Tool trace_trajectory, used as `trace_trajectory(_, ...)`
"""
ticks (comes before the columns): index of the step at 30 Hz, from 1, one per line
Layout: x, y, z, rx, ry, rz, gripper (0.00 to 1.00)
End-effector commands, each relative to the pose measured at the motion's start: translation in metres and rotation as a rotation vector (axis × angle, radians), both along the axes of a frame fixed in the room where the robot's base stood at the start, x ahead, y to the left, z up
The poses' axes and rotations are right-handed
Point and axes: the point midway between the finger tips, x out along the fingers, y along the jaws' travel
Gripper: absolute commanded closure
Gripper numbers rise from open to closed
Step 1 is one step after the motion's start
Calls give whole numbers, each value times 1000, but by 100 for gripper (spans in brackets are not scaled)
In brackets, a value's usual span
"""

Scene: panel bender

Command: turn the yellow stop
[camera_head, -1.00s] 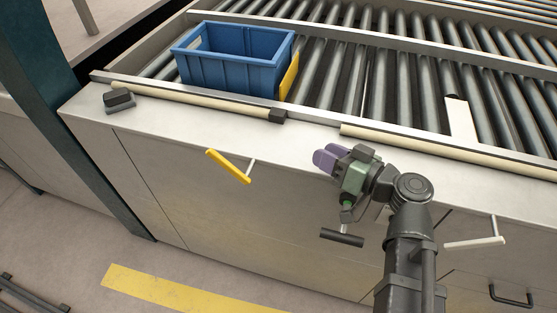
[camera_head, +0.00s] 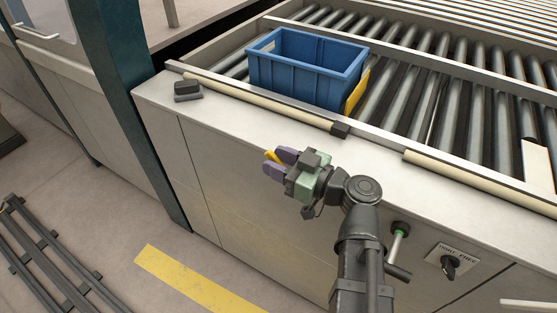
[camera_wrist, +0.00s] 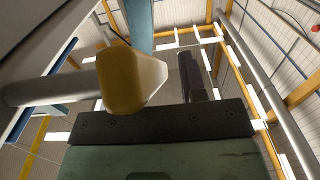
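A yellow lever handle (camera_head: 272,157) on the front panel shows only as a small piece between the fingers of my gripper (camera_head: 279,163); the rest is hidden. In the wrist view the yellow handle (camera_wrist: 121,79) is seen close up, nearly end-on, with its grey rod (camera_wrist: 42,91) running left. One dark finger (camera_wrist: 190,76) stands right of it with a gap; the other finger is hidden there. The fingers look apart, and I see no grip on the handle. A yellow stop plate (camera_head: 357,92) stands at the rollers, right beside the blue crate.
The blue crate (camera_head: 306,70) sits on the roller conveyor (camera_head: 412,90). A green-tipped rod with a dark handle (camera_head: 398,250) sticks out right of my arm, near a labelled black knob (camera_head: 449,265). A teal post (camera_head: 140,110) stands left.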

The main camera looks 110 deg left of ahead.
Motion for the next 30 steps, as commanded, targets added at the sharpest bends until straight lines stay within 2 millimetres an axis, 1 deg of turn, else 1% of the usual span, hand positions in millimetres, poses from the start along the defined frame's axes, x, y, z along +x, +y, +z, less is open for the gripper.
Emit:
trace_trajectory(7, -2, 1, 0, 0, 0, -1, 62)
trace_trajectory(12, -2, 1, 0, 0, 0, -1, 88)
trace_trajectory(14, -1, 1, 0, 0, 0, -1, 97)
trace_trajectory(15, -1, 1, 0, 0, 0, -1, 100)
trace_trajectory(25, 0, 1, 0, -1, -5, -4, 100)
trace_trajectory(30, 12, 5, 0, -10, -37, -26, 100)
